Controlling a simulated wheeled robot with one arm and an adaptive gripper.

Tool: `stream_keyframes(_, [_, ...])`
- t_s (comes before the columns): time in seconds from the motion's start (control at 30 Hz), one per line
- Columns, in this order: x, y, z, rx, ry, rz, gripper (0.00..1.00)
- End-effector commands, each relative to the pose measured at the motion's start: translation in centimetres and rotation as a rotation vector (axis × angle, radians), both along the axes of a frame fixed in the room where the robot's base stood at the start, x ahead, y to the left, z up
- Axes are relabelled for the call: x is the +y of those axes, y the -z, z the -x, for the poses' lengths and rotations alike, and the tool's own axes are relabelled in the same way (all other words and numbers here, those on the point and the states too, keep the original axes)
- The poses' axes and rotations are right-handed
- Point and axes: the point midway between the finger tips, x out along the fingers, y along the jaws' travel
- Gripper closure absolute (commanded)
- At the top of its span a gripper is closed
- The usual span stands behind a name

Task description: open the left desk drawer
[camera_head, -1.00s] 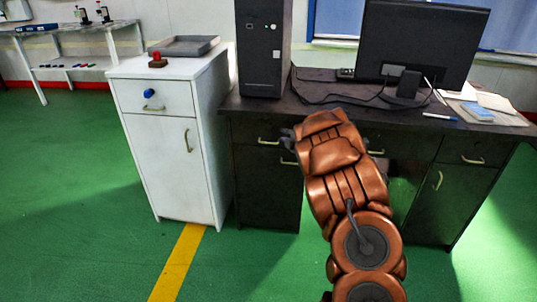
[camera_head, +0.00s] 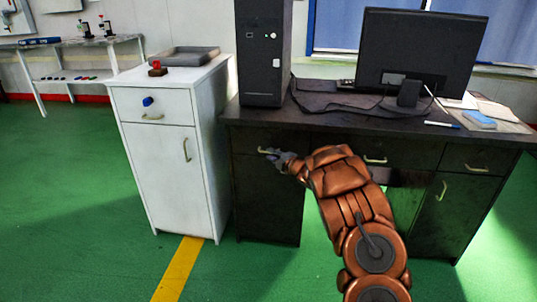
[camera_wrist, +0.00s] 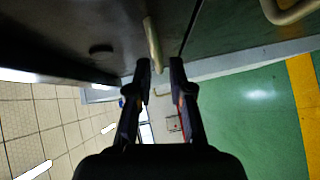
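The left desk drawer (camera_head: 250,138) is a dark front at the left end of the black desk, under the computer tower. It looks closed. Its pale curved handle (camera_head: 264,151) faces me, partly hidden by my gripper (camera_head: 276,157), which is right at it. In the wrist view, my gripper (camera_wrist: 160,68) is open, with a gap between its two black fingertips. A pale handle bar (camera_wrist: 152,42) lies just ahead of and between the fingertips. I cannot tell whether either finger touches it.
A white cabinet (camera_head: 170,180) stands close to the desk's left side. The tower (camera_head: 262,60), cables and a monitor (camera_head: 420,50) are on the desktop. Another pale handle (camera_wrist: 290,10) shows at the wrist view's top right. Green floor in front is clear.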

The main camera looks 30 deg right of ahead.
Motion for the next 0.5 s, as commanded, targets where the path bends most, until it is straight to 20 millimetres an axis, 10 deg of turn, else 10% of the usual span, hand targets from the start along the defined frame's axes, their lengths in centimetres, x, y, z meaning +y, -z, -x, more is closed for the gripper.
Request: stream_keyframes(0.5, [0.3, 0.3, -2.9, -0.002, -0.001, 0.001, 0.79])
